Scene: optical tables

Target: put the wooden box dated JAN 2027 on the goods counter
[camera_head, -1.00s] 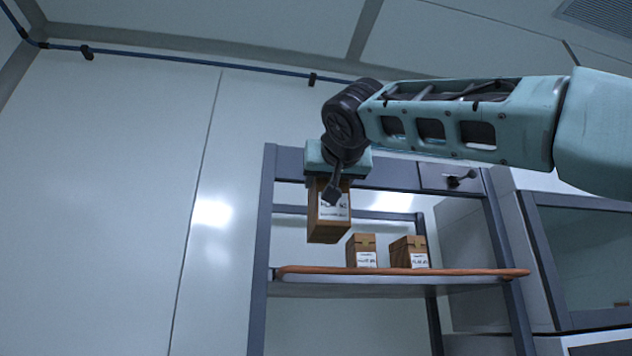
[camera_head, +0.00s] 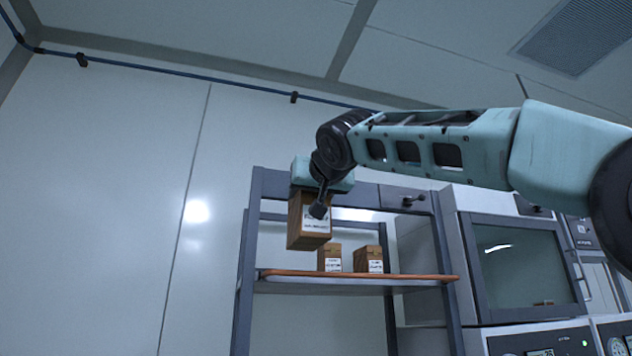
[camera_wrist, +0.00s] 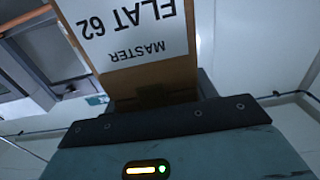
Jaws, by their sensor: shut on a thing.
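My gripper (camera_head: 319,190) is shut on a wooden box (camera_head: 306,228) with a white label and holds it in the air in front of the shelf. In the wrist view the held wooden box (camera_wrist: 155,80) fills the upper middle. Its label appears upside down and reads "FLAT 62" and "MASTER"; no date shows on the part in view. Two more wooden boxes, a left one (camera_head: 329,254) and a right one (camera_head: 367,256), stand on the shelf with labels too small to read. I cannot make out a JAN 2027 date or a goods counter.
The shelf (camera_head: 360,285) has an orange-brown front edge and a dark grey frame. To its right stand a glass-fronted cabinet (camera_head: 525,265) and instrument panels (camera_head: 540,345). A plain wall (camera_head: 110,200) lies to the left.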

